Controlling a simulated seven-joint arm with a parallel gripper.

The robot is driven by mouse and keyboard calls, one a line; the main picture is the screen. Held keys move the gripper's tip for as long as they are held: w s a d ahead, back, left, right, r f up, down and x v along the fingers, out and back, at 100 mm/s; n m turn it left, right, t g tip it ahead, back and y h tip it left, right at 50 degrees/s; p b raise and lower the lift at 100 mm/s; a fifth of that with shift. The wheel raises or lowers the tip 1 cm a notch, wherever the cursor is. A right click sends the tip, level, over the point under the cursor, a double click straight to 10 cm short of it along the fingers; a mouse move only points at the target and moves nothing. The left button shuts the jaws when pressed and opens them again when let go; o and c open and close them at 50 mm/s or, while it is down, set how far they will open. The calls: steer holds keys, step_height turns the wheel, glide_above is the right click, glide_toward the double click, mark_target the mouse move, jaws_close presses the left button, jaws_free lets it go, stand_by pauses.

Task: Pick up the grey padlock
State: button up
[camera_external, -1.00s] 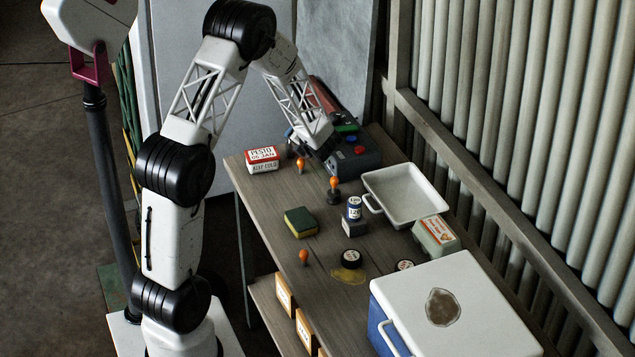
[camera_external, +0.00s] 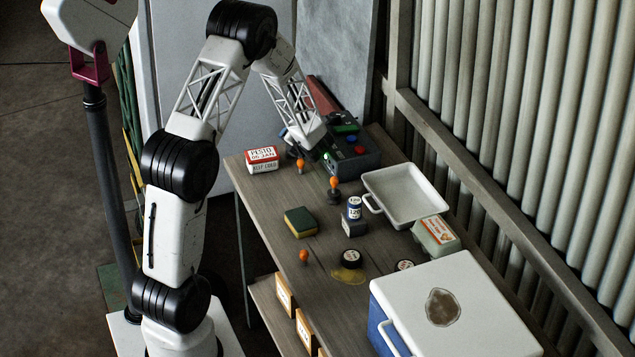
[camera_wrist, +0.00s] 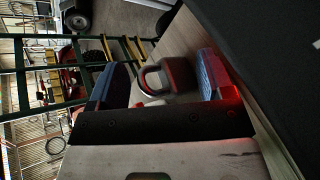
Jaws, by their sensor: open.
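The grey padlock (camera_wrist: 180,76) shows in the wrist view with its body and its curved shackle, tinted red along one edge. It lies between the two blue-padded fingers of my gripper (camera_wrist: 161,82), nearer the right finger. A gap shows between the shackle and the left finger; whether the right finger touches the body I cannot tell. My gripper (camera_external: 310,155) is open, low over the far end of the workbench (camera_external: 285,187) in the external view. I cannot make out the padlock there; my gripper and arm seem to hide it.
A dark box with coloured buttons (camera_external: 358,160) stands close right of my gripper. A pesto tub (camera_external: 262,160) is to its left. Orange-topped pieces (camera_external: 300,165) (camera_external: 334,184) stand just in front. A sponge (camera_external: 301,222), white tray (camera_external: 405,190) and cooler (camera_external: 455,305) lie nearer.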

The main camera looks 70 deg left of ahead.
steer(key=shift+c, duration=0.3)
jaws_close()
stand_by(0.5)
